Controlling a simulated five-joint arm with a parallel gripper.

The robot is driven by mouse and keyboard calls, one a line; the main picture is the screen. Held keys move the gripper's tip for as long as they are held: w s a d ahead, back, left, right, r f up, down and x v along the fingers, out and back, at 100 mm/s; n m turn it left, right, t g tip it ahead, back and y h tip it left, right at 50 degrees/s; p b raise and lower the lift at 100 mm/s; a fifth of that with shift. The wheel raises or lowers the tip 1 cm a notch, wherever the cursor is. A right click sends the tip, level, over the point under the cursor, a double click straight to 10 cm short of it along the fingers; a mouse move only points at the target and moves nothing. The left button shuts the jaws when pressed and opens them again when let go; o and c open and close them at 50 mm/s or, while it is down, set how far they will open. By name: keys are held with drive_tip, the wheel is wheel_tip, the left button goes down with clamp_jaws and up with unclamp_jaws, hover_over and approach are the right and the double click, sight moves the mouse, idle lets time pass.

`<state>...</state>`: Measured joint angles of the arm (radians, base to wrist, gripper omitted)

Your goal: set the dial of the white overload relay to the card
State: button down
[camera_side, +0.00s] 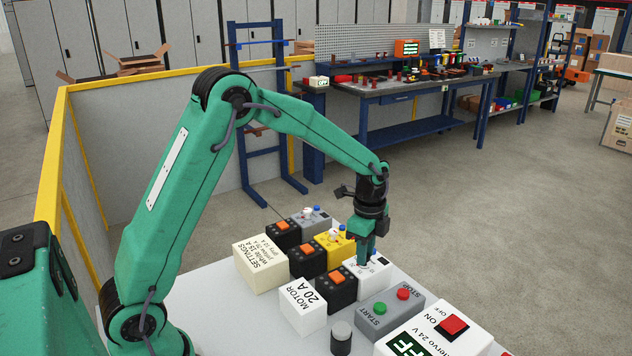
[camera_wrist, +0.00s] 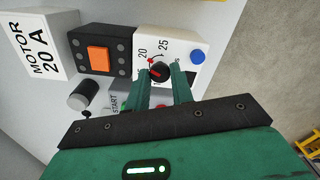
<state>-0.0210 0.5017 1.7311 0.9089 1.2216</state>
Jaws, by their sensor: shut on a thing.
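The white overload relay (camera_side: 380,285) stands in the front row, its top largely under my gripper (camera_side: 364,262). In the wrist view, the relay (camera_wrist: 172,30) shows a black dial (camera_wrist: 159,72) with a red line, numbers 20 and 25 near it, and a blue button (camera_wrist: 197,56). My gripper (camera_wrist: 162,76) is shut on the dial, one finger on either side. Its exact pointing is too small to tell. The settings card is a cream block (camera_side: 259,274) with lines for white, yellow and grey; the white line seems to read 15 A.
A white block reading MOTOR 20 A (camera_side: 300,315) stands at the front left. A black contactor with an orange top (camera_side: 337,290) adjoins the relay. A grey start-stop box (camera_side: 385,316) is in front. Yellow (camera_side: 337,245) and grey (camera_side: 313,217) relays stand behind.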

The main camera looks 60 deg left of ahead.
drive_tip(key=n, duration=0.5)
drive_tip(key=shift+n, duration=0.4)
drive_tip(key=n, duration=0.4)
drive_tip(key=shift+n, duration=0.4)
drive_tip(key=shift+r, duration=0.1)
drive_tip(key=c, duration=1.2)
unclamp_jaws()
drive_tip(key=shift+r, duration=3.9)
